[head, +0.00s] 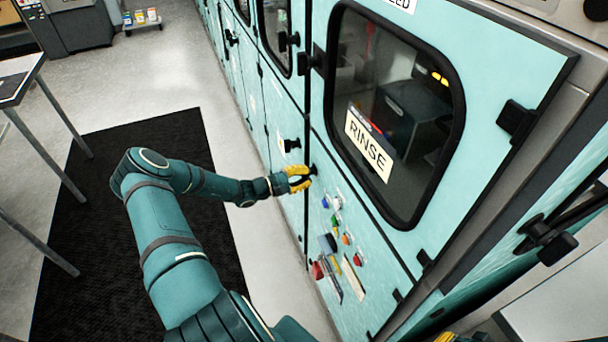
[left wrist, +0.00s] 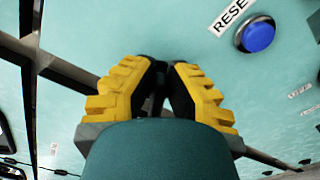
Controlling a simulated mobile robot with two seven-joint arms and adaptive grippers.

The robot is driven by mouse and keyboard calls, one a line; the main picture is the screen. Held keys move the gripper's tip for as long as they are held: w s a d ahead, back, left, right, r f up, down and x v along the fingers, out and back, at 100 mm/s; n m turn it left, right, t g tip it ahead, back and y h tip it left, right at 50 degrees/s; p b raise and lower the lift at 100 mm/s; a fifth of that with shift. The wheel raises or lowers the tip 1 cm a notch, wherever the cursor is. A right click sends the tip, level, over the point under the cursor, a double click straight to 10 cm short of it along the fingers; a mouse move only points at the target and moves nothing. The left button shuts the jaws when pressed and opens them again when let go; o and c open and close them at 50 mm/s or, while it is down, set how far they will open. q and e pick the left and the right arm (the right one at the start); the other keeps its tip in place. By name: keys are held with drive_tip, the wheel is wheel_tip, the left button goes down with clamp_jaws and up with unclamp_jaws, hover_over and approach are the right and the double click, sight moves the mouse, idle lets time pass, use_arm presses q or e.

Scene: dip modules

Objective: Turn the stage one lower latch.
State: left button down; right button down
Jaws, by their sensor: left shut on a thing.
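My left gripper (head: 303,178) has yellow fingers and is at the teal cabinet front, beside the lower left corner of the RINSE door. It is shut on a small black latch (head: 314,169), mostly hidden by the fingers. In the left wrist view, the yellow fingers (left wrist: 160,85) close from both sides on the dark latch (left wrist: 157,104). The latch's exact angle is hard to tell, and no stage one label is readable. A yellow bit at the bottom edge of the head view seems to be my right gripper (head: 443,338); its jaws are cut off.
The RINSE door (head: 455,60) has a dark window above right of the gripper. A blue reset button (left wrist: 258,36) is close to the fingers. Knobs and buttons (head: 345,239) sit below right. Another black latch (head: 291,145) is nearby. A black mat (head: 95,215) covers the floor.

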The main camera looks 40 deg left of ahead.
use_arm(q)
drive_tip(key=m, duration=0.2)
drive_tip(key=f+m, duration=0.1)
drive_tip(key=m, duration=0.2)
drive_tip(key=shift+d+f+b, duration=0.1)
drive_tip(key=shift+d+b, duration=0.1)
drive_tip(key=shift+b, duration=0.1)
drive_tip(key=shift+m, duration=0.3)
drive_tip(key=c, duration=1)
unclamp_jaws()
drive_tip(key=v, duration=1.2)
